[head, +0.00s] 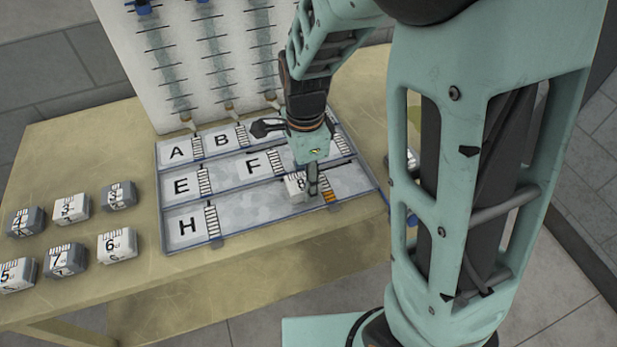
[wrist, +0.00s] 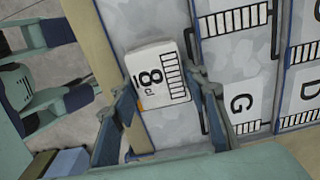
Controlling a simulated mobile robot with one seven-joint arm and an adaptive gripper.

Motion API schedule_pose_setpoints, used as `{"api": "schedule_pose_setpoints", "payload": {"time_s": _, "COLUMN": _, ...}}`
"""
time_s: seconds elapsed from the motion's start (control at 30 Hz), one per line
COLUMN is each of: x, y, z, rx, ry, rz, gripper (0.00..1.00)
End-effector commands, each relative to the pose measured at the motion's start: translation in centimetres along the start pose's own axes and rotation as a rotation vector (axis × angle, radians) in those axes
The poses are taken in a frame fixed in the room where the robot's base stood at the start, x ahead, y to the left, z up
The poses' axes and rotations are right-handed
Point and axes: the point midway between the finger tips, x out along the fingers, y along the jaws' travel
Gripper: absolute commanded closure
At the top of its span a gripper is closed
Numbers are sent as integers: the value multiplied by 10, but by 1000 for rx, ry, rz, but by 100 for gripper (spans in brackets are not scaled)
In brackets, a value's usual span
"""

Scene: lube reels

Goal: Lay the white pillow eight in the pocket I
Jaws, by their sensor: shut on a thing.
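The white pillow eight (head: 296,186) is held in my gripper (head: 312,182), over the right part of the front row of the lettered tray (head: 190,243). In the wrist view the pillow (wrist: 150,77) lies between the two fingers (wrist: 163,90), its black 8 and bar marks facing the camera. It sits slightly turned against the tray's edges. I cannot tell whether its underside touches the tray floor. Pocket H is at the left of this front row. No letter I shows; my gripper and the pillow cover part of the row there. A small orange-marked strip (head: 328,197) shows beside the finger.
Several numbered grey and white pillows, such as the white six (head: 117,245), stand on the table's left. A white pegged panel (head: 190,60) rises behind the tray. In the wrist view label G (wrist: 242,104) lies right of my gripper. The front row's middle is bare.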

Motion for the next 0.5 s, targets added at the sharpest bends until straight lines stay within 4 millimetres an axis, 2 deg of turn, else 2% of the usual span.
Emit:
{"api": "schedule_pose_setpoints", "payload": {"time_s": 0.33, "x": 3, "y": 0, "z": 0, "rx": -1, "ry": 0, "rz": 0, "gripper": 83}}
{"api": "schedule_pose_setpoints", "payload": {"time_s": 0.37, "x": 3, "y": 0, "z": 0, "rx": -1, "ry": 0, "rz": 0, "gripper": 58}}
{"api": "schedule_pose_setpoints", "payload": {"time_s": 0.5, "x": 2, "y": 0, "z": 0, "rx": -1, "ry": 0, "rz": 0, "gripper": 42}}
